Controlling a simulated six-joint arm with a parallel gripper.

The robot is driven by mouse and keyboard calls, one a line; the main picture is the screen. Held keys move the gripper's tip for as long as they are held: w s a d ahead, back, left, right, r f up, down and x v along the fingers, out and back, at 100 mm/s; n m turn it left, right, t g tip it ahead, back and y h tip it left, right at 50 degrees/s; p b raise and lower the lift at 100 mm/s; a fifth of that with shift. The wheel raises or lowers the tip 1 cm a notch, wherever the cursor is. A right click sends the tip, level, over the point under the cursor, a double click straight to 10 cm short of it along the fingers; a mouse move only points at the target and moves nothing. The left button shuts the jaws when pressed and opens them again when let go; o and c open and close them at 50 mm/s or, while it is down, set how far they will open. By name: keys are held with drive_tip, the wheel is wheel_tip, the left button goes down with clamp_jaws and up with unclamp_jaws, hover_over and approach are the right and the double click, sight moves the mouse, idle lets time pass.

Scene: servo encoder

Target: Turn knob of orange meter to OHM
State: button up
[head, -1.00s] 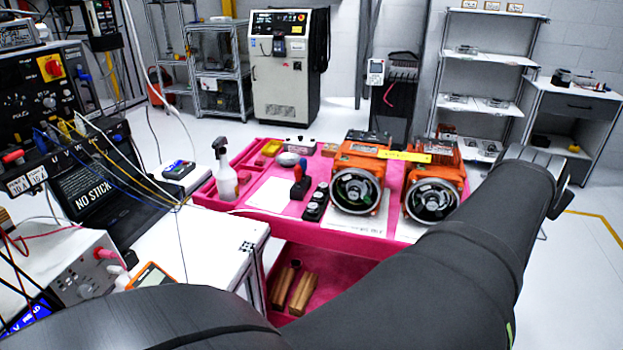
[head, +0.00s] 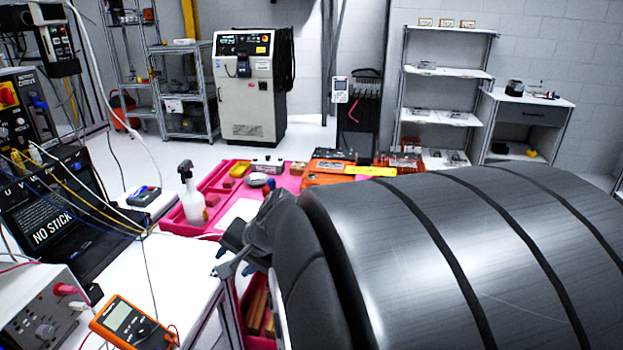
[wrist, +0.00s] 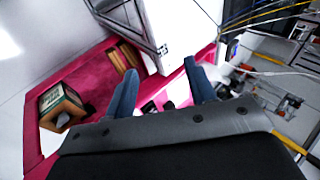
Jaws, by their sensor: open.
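The orange meter (head: 128,322) lies on the white table at the lower left of the head view, its grey screen facing up. Its knob is too small and partly cut off to tell its setting. My gripper (head: 238,255) is in the head view to the right of the meter, past the table's edge and apart from it, partly hidden by my arm. In the wrist view my gripper (wrist: 163,88) has its two blue fingers spread apart with nothing between them. The meter is not clearly seen in the wrist view.
My arm hides much of the cart.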

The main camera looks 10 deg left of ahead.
sight(145, 330)
drive_tip(key=s+a+f+n+g+y, duration=0.15)
drive_tip(key=s+a+g, duration=0.25)
drive_tip(key=s+a, duration=0.45)
drive_tip(key=shift+t+h, duration=0.25)
drive_tip(key=shift+t, duration=0.05)
drive_tip(key=x, duration=1.6)
drive_tip(key=shift+s+d+f, duration=0.15)
drive_tip(key=shift+s+f, duration=0.3)
drive_tip(key=shift+f, duration=0.15)
drive_tip(key=c, duration=1)
